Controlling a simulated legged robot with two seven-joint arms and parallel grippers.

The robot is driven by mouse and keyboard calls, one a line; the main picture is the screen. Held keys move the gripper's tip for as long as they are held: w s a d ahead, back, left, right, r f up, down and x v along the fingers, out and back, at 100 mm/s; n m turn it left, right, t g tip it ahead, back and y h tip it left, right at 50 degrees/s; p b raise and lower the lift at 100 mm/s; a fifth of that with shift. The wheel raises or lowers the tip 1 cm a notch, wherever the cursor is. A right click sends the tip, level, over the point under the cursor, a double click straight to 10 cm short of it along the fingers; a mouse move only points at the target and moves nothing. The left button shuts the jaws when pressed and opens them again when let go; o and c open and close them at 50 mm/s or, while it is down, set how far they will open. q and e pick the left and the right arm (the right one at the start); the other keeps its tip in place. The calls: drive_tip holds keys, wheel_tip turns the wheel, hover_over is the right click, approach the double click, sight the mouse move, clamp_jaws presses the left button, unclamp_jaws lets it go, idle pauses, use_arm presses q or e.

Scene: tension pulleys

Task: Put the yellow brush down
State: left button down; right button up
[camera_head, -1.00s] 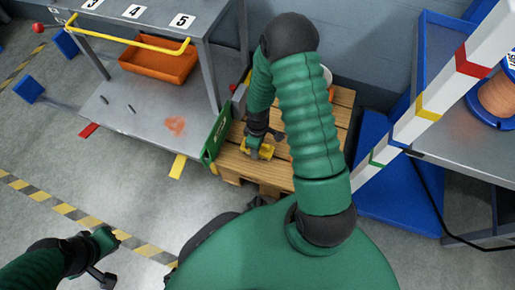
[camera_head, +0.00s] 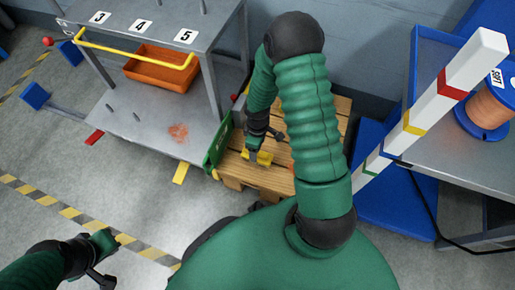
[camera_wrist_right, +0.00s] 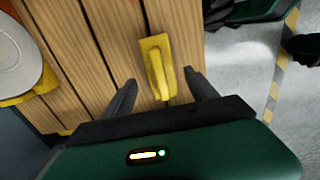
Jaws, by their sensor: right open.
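The yellow brush (camera_head: 258,157) lies on the wooden pallet (camera_head: 240,173), near its front left edge. In the right wrist view the brush (camera_wrist_right: 153,50) rests on the slats, its handle pointing back between the two dark fingers. My right gripper (camera_head: 264,139) is above the brush. Its fingers (camera_wrist_right: 160,80) are spread, with visible gaps on both sides of the handle. My left gripper (camera_head: 103,262) is low at the left over bare floor, away from the brush; its jaw state is unclear.
A green panel (camera_head: 217,146) stands at the pallet's left edge, beside a grey shelf cart (camera_head: 130,125) with an orange bin (camera_head: 160,68). A striped post (camera_head: 430,105) and blue base (camera_head: 395,205) are to the right. A white round item (camera_wrist_right: 15,60) lies at the wrist view's left.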

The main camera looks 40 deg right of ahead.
wheel_tip(320, 180, up, 6)
drive_tip(key=p, duration=0.2)
drive_tip(key=shift+p, duration=0.35)
drive_tip(key=shift+r, duration=0.25)
use_arm(q)
drive_tip(key=v, duration=0.2)
drive_tip(key=w+v, duration=0.1)
drive_tip(key=v, duration=0.1)
drive_tip(key=shift+r, duration=0.2)
use_arm(e)
drive_tip(key=s+a+r+m+t, duration=0.2)
drive_tip(key=a+r+m, duration=0.3)
drive_tip(key=a+r, duration=0.7)
wheel_tip(320, 180, up, 4)
drive_tip(key=shift+s+a+t, duration=0.2)
drive_tip(key=shift+s+t, duration=0.1)
drive_tip(key=shift+s, duration=0.3)
use_arm(q)
drive_tip(key=shift+d, duration=0.1)
